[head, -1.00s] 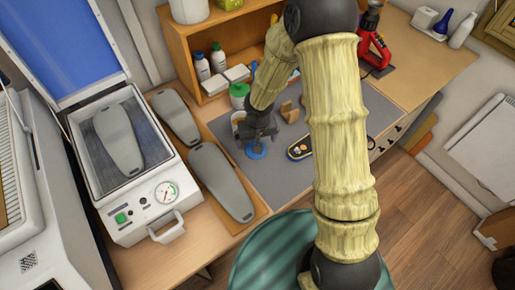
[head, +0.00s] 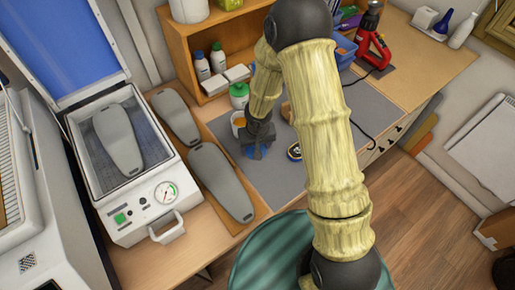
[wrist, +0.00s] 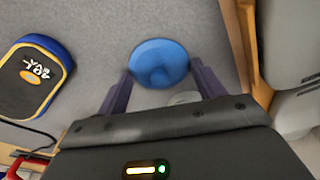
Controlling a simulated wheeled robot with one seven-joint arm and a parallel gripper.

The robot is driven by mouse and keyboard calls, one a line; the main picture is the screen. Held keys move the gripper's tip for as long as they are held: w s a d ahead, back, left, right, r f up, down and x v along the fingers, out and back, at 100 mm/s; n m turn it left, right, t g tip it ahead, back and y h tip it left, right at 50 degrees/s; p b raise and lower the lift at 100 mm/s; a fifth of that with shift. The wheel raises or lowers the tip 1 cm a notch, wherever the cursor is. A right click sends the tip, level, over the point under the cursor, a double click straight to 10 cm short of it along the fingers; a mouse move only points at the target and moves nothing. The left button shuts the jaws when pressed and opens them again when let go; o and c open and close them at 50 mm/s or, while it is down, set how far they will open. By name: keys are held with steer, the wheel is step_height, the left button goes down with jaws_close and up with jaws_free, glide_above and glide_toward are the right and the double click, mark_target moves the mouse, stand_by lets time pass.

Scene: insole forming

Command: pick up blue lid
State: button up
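In the head view a bit of the lid (head: 257,153) shows beneath my gripper (head: 256,146). In the wrist view my gripper (wrist: 160,84) is open. Its two dark fingers reach toward the lid's near edge, one on each side. Whether the fingers touch the lid cannot be told.
A white jar with orange contents (head: 239,121) and a green-lidded jar (head: 239,93) stand close behind my gripper. A dark device with a yellow and blue rim (wrist: 34,80) lies on the mat. Grey insole forms (head: 222,182) lie on a board at left.

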steer(key=shift+c, duration=1.3)
